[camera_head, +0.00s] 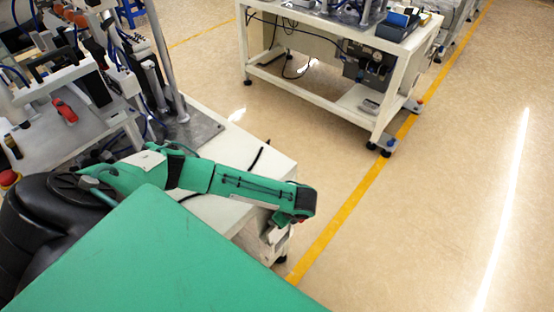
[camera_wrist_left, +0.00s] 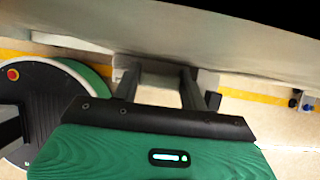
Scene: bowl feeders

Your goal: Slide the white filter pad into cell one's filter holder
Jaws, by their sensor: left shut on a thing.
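My left arm reaches across the white bench (camera_head: 225,208) in the head view, its wrist past the bench's right-hand end. My left gripper (camera_head: 277,236) hangs below that wrist, small and partly hidden. In the left wrist view the two dark fingers of the left gripper (camera_wrist_left: 160,78) are shut on a pale thing at their tips, seen nearly edge-on. It looks like the white filter pad (camera_wrist_left: 158,67), but its outline is unclear. I cannot make out cell one's filter holder in either view. My right gripper is not in view.
Bench machinery with a metal post (camera_head: 165,55) and a red part (camera_head: 64,111) stands at the left. A second white workbench (camera_head: 330,100) stands at the back. Open floor with a yellow line (camera_head: 345,225) lies right of the arm. A large pale surface (camera_wrist_left: 230,45) lies beyond the fingertips.

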